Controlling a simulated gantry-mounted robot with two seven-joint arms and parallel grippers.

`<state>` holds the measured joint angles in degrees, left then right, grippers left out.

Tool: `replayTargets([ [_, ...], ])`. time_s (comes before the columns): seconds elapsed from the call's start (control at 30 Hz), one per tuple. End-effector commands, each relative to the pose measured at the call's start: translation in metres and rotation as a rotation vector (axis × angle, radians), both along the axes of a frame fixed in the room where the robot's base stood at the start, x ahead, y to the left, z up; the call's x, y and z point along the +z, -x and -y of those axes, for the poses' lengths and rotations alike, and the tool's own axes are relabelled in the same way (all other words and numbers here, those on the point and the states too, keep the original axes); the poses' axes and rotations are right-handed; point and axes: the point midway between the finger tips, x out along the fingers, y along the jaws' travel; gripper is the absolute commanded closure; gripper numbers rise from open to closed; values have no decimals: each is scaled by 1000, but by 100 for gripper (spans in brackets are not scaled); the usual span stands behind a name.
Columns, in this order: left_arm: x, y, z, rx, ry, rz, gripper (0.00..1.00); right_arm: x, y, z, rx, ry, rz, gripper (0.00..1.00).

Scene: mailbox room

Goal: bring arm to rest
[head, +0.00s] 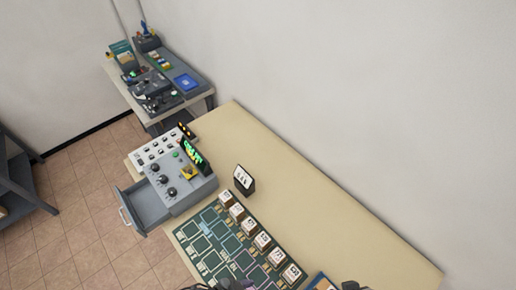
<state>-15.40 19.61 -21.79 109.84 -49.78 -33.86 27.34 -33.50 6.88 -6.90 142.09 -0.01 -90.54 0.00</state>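Two dark shapes show at the bottom edge of the head view, cut off by the frame. The left one (232,284) overlaps the near edge of a dark green mat, and it looks like part of my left gripper. The right one (352,286) is beside a blue panel and looks like part of my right gripper. Too little of either shows to tell whether its fingers are open or shut, or whether it holds anything.
The long beige table (318,197) is bare along the wall. On it are the dark green mat (219,260) with several white-topped blocks, a small dark stand (243,180), and a grey console (183,184) with its drawer (146,208) open. Another equipment table (118,90) stands behind.

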Motion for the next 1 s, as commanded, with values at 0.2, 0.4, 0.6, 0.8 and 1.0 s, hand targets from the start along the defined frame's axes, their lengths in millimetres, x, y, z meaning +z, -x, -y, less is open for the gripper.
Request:
replayTargets([
  [0.2,46,-16,-58,430,-142,0,54,1,-1,0,0,1,2,69],
  [0.4,92,-22,-143,728,-304,-67,54,1,-1,0,0,0,3,69],
  [0.6,115,6,-192,822,-446,-223,54,1,-2,0,0,1,5,69],
  [0.8,161,14,-193,770,-494,-247,54,50,-2,0,0,1,1,69],
  [1.0,205,14,-193,770,-494,-247,54,98,-2,0,0,0,9,69],
])
